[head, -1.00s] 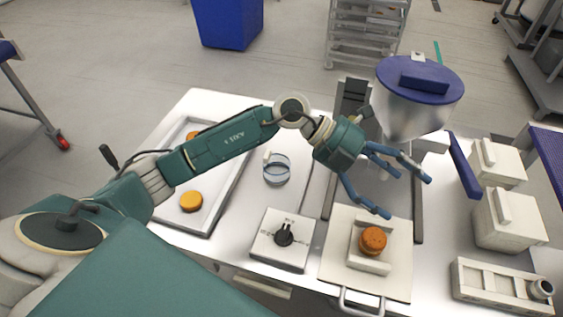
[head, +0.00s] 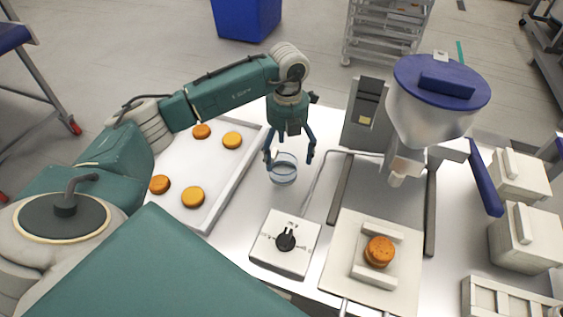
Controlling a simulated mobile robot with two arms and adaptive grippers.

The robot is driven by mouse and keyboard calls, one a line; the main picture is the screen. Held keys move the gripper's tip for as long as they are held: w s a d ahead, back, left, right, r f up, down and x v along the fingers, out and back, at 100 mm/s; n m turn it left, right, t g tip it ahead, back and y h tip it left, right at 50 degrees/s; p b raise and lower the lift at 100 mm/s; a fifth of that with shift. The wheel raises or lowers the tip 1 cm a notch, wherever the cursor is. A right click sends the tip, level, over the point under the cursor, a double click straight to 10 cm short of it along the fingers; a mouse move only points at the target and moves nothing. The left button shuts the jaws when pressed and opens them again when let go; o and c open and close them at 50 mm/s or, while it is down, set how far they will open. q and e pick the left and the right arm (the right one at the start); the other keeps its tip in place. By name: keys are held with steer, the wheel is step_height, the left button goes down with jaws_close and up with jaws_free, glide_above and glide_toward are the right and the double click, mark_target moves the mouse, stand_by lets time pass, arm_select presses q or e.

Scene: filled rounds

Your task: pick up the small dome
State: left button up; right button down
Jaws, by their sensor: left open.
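The small dome (head: 283,174) looks like a clear, blue-tinted round cover on the metal table, left of centre in the head view. My left gripper (head: 289,160) points down above and around it. Its blue fingers are spread, one by the dome's left side and one off its right side. I cannot tell whether either finger touches the dome. The top of the dome is partly hidden by the gripper. My right gripper does not show.
A white tray (head: 224,189) with several orange-brown rounds lies to the left. A dial box (head: 270,254) stands in front of the dome. A hopper machine (head: 425,112) stands to the right, and a board (head: 340,283) with a round on its holder lies front right.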

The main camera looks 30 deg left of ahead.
mark_target(284, 158)
arm_select(q)
steer(key=f, duration=0.1)
steer(key=f+p, duration=0.1)
steer(key=f, duration=0.2)
steer(key=shift+s+a+f+p, duration=0.2)
steer(key=shift+s+a+p, duration=0.05)
steer(key=shift+s+p, duration=0.05)
steer(key=shift+f, duration=0.3)
steer(key=c, duration=1.1)
